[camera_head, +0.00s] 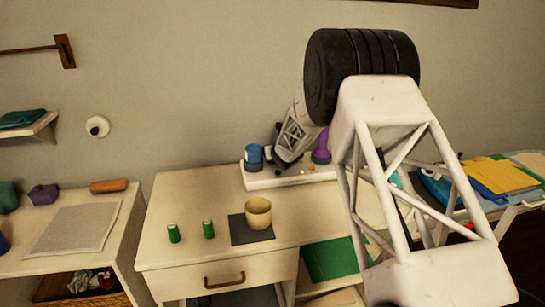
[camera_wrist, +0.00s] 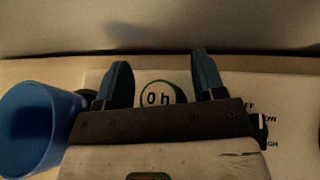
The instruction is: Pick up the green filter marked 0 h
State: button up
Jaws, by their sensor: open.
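In the wrist view, a round white face marked "0 h" with a green rim, the green filter (camera_wrist: 159,96), shows between the two blue fingers of my gripper (camera_wrist: 158,72). The fingers are apart, one on each side of it, and I see no clear contact. The filter's lower part is hidden behind the dark gripper body. In the head view, my gripper (camera_head: 284,156) is over the white board at the back of the desk; I cannot make out the filter there.
A blue cup (camera_wrist: 38,125) stands close left of my gripper. The white board (camera_head: 290,177) also bears a purple object (camera_head: 321,152). Two green cylinders (camera_head: 174,233) (camera_head: 208,229) and a tan cup (camera_head: 258,213) on a dark mat (camera_head: 240,234) stand nearer the desk front.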

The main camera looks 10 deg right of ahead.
jog(key=c, duration=1)
jog(key=shift+r, duration=0.15)
notch_tip(320, 180, up, 3)
jog(key=shift+r, duration=0.2)
jog(key=s+r, duration=0.1)
jog(key=s, duration=1.5)
jog(key=shift+a, duration=0.4)
jog(key=shift+r, duration=0.15)
